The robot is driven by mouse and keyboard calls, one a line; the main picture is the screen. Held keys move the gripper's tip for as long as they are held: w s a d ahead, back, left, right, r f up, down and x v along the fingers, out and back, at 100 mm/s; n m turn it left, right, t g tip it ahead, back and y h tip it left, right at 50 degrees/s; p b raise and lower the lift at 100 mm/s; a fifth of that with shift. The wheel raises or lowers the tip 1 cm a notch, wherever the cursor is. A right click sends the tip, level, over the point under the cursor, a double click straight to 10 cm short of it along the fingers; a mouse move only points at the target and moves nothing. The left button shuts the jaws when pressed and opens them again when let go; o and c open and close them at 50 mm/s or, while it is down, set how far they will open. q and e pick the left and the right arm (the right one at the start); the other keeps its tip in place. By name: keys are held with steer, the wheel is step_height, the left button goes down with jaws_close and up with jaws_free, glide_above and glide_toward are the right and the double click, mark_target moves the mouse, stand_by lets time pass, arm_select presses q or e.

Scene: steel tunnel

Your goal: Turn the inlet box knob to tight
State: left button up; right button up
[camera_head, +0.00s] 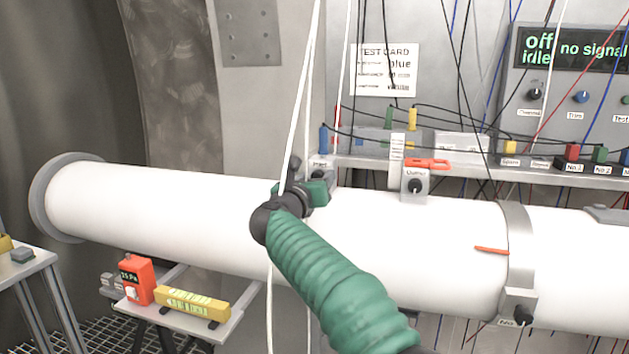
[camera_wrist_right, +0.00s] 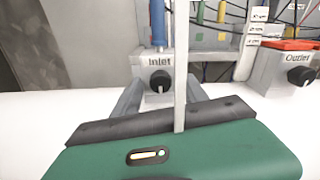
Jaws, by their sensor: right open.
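The inlet box (camera_wrist_right: 160,62) is a grey box labelled "Inlet" on top of the white pipe in the right wrist view. Its black knob (camera_wrist_right: 160,81) faces me, with a light pointer mark that looks about upright. My right gripper (camera_wrist_right: 160,92) is open, its two grey fingers on either side of the knob; I cannot tell whether they touch it. In the head view my right gripper (camera_head: 305,188) is over the pipe and hides most of the inlet box (camera_head: 320,170). A white cable crosses in front of my gripper in the wrist view. My left gripper is not in view.
The outlet box (camera_head: 415,184) with its own black knob stands on the white pipe (camera_head: 170,205) to the right. A shelf (camera_head: 480,168) with coloured plugs and hanging cables is behind. A small side table (camera_head: 215,325) holds an orange meter (camera_head: 136,280) and a yellow level (camera_head: 192,303).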

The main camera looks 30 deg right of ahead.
steer(key=v, duration=1.7)
steer(key=shift+b, duration=0.35)
steer(key=shift+w+f, duration=0.1)
steer(key=shift+w, duration=0.05)
